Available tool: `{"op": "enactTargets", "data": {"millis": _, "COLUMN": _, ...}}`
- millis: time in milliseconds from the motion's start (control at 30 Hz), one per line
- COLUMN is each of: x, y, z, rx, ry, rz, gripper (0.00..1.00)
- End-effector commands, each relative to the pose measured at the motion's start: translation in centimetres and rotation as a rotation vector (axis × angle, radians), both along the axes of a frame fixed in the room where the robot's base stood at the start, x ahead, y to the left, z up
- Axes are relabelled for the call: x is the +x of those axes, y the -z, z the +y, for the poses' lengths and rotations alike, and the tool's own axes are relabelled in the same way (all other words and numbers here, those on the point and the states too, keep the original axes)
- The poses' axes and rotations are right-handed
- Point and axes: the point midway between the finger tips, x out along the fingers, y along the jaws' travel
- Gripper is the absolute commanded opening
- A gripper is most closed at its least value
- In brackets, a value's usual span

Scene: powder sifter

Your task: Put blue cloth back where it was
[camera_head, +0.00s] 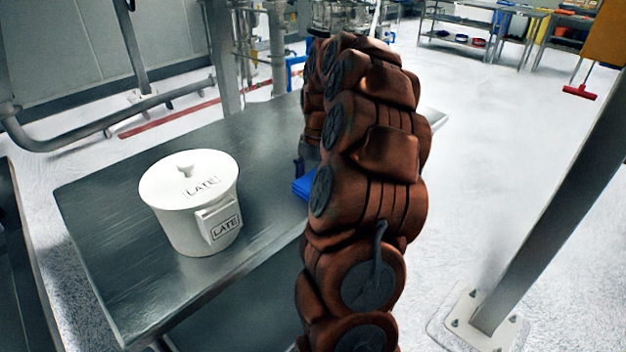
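The blue cloth (303,187) lies on the metal table (120,235), toward its right part. It looks flat, perhaps folded, and my arm hides its right side. My copper-coloured arm rises in front of the table and bends down behind itself. A dark part of my gripper (309,156) shows just above the cloth, at the left edge of the arm. Its fingers are mostly hidden, so I cannot tell whether they are open or touch the cloth.
A white lidded pot (185,225) marked "LATE" stands on the table's left half. The table around the pot is bare. A grey slanted post (560,210) with a bolted foot stands at right. Steel machinery and pipes are behind; shelved tables (480,40) stand far back.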

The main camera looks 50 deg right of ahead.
Motion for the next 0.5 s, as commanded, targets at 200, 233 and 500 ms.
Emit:
{"op": "enactTargets", "data": {"millis": 200, "x": 0.0, "y": -0.6, "z": -0.1, "rx": -0.001, "ry": 0.0, "rz": -0.001, "gripper": 0.86}}
{"op": "enactTargets", "data": {"millis": 233, "x": 0.1, "y": -0.9, "z": -0.1, "rx": -0.002, "ry": 0.0, "rz": -0.002, "gripper": 0.86}}
{"op": "enactTargets", "data": {"millis": 500, "x": 0.2, "y": -4.4, "z": -0.6, "rx": -0.004, "ry": 0.001, "rz": -0.007, "gripper": 0.86}}
